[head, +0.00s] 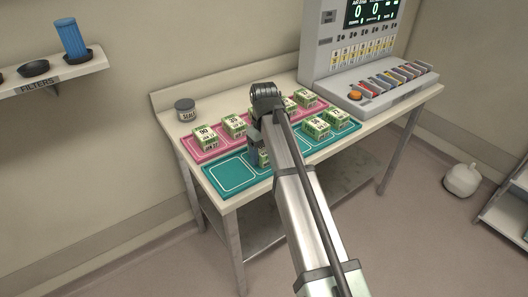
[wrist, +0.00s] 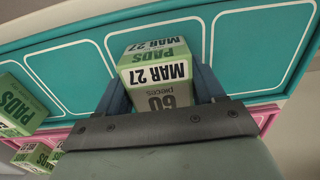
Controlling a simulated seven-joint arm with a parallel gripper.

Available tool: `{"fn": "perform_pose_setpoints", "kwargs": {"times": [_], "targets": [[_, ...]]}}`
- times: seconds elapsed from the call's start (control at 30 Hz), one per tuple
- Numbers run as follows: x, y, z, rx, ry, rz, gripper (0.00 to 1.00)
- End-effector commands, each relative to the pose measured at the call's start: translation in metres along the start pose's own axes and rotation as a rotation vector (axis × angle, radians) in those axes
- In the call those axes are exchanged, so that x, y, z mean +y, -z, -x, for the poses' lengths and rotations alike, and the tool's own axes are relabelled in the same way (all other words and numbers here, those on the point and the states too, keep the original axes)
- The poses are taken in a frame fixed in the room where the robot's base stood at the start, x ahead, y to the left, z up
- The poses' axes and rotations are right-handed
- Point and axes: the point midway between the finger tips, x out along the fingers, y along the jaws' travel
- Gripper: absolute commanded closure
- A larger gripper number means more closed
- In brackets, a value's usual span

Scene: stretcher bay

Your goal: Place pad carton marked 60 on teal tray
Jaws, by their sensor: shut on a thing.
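My gripper (wrist: 165,98) is shut on the green and white pad carton marked 60 (wrist: 157,68), with "PADS" and "MAR 27" also on its faces. In the head view my arm partly hides this carton (head: 263,158), which is over or on the teal tray (head: 212,184). In the wrist view the carton sits within one white-outlined slot of the teal tray (wrist: 215,12). I cannot tell whether its base touches the tray.
Behind it lies a pink tray (head: 190,143) with several pad cartons (head: 206,137). A dark-lidded jar (head: 185,110) stands at the table's back left. A console (head: 370,88) with a display fills the right side. A wall shelf (head: 50,73) holds a blue filter.

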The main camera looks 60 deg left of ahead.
Motion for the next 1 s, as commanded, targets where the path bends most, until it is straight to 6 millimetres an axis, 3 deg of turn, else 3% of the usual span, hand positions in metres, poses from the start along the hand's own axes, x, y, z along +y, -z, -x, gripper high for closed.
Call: {"fn": "perform_pose_setpoints", "kwargs": {"times": [0.33,0.37,0.6,1.0], "targets": [[0.0000,0.0000,-0.0024,0.000,0.000,0.000,0.69],[0.0000,0.0000,-0.0028,0.000,0.000,0.000,0.31],[0.0000,0.0001,-0.0023,0.000,0.000,0.000,0.08],[0.0003,0.0006,0.0062,0.001,0.000,0.000,0.06]]}}
